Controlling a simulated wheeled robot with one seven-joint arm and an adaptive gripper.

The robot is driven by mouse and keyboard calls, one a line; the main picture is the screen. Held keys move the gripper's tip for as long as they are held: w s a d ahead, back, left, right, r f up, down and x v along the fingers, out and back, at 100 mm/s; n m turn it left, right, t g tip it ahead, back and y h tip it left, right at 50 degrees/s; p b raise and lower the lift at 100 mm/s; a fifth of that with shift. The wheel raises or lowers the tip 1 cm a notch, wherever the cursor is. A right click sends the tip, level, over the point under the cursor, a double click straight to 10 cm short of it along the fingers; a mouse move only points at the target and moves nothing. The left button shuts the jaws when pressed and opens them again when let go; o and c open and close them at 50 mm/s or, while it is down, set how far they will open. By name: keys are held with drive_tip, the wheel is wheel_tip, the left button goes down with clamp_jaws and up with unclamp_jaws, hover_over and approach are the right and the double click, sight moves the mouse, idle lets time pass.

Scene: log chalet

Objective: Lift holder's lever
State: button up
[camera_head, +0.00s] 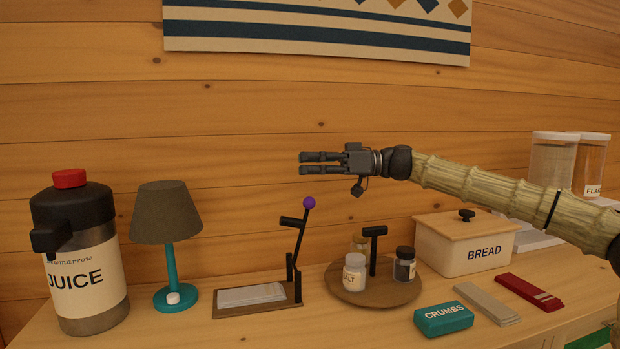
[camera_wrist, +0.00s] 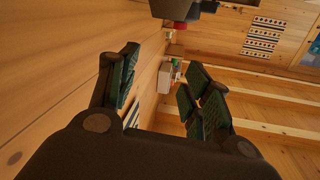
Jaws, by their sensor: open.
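The holder (camera_head: 258,299) is a low wooden base with a pale stack, perhaps paper or napkins, on it, standing on the counter in the head view. Its black lever (camera_head: 299,240) rises from the right side of the base, tilted slightly right, with a purple ball at the top and a short black crosspiece below. My gripper (camera_head: 303,163) is open and empty, pointing left, above and slightly right of the purple ball and apart from it. In the wrist view the open fingers (camera_wrist: 165,88) have nothing between them; the holder is not clearly seen there.
A teal lamp (camera_head: 167,235) and a juice dispenser (camera_head: 79,255) stand left of the holder. A round carousel (camera_head: 374,291) with jars stands close on its right. A bread box (camera_head: 467,243), a crumbs box (camera_head: 443,319) and flat strips lie farther right. The wooden wall is behind.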

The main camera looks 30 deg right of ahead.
sight(309, 203)
drive_tip(key=shift+r, duration=0.15)
drive_tip(key=shift+c, duration=0.5)
drive_tip(key=shift+d, duration=0.15)
drive_tip(key=c, duration=0.3)
drive_tip(key=shift+s+d+f+m+t+p, duration=0.1)
drive_tip(key=shift+d+f+m+t+p, duration=0.1)
drive_tip(key=shift+d+m+p, duration=0.3)
drive_tip(key=shift+s+d+f+m+t+p, duration=0.1)
drive_tip(key=shift+d+f+m+t+p, duration=0.1)
drive_tip(key=shift+d+m+p, duration=0.3)
clamp_jaws()
drive_tip(key=s+d+f+m+t+h+p, duration=0.25)
drive_tip(key=s+d+f+m+p, duration=0.3)
drive_tip(key=m, duration=0.45)
drive_tip(key=s+d+f+m+t+h+p, duration=0.25)
drive_tip(key=d+f+m+t+p, duration=0.2)
drive_tip(key=d+m+p, duration=0.45)
drive_tip(key=w+a+m+b, duration=0.1)
drive_tip(key=w+a+b, duration=0.6)
drive_tip(key=a, duration=0.4)
drive_tip(key=shift+w+a+r+b, duration=0.2)
drive_tip(key=shift+w+a+b, duration=0.1)
drive_tip(key=shift+a+b, duration=0.05)
